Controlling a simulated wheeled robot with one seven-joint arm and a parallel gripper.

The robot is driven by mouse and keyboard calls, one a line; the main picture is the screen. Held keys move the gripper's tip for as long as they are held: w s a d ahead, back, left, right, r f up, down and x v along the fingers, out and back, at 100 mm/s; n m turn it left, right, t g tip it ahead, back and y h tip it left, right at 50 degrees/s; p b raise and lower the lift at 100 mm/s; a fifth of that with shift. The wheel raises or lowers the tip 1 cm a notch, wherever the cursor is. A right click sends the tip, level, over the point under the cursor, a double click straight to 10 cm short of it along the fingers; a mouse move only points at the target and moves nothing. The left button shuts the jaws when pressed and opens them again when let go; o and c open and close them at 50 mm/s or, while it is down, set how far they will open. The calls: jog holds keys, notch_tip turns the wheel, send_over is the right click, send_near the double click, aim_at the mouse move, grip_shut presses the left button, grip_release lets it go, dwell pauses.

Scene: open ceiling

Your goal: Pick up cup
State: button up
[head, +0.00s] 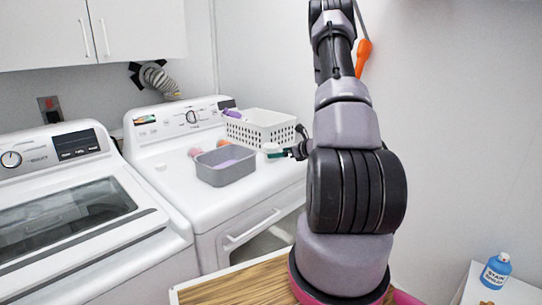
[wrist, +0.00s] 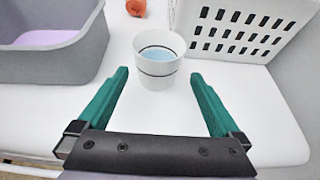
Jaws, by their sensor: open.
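A white cup (wrist: 158,72) with dark bands and a pale blue inside stands upright on the white machine top in the wrist view. My gripper (wrist: 159,76) is open, with its two green fingers pointing towards the cup. The fingertips are on either side of the cup's near lower part, with a gap visible on each side. In the head view my gripper (head: 278,154) is low over the right part of the dryer top, and the cup (head: 271,147) shows only as a small pale shape by the fingers.
A grey tub (head: 226,168) with something purple inside stands to the left. A white perforated basket (head: 262,128) stands behind and to the right of the cup in the wrist view. A small orange-red item (wrist: 136,8) lies beyond it. The white surface (wrist: 160,110) around the cup is clear.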

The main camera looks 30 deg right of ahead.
jog(key=x, duration=0.5)
jog(key=shift+w+a+f, duration=0.1)
jog(key=shift+w+a, duration=0.15)
jog(key=shift+a, duration=0.05)
jog(key=c, duration=1.3)
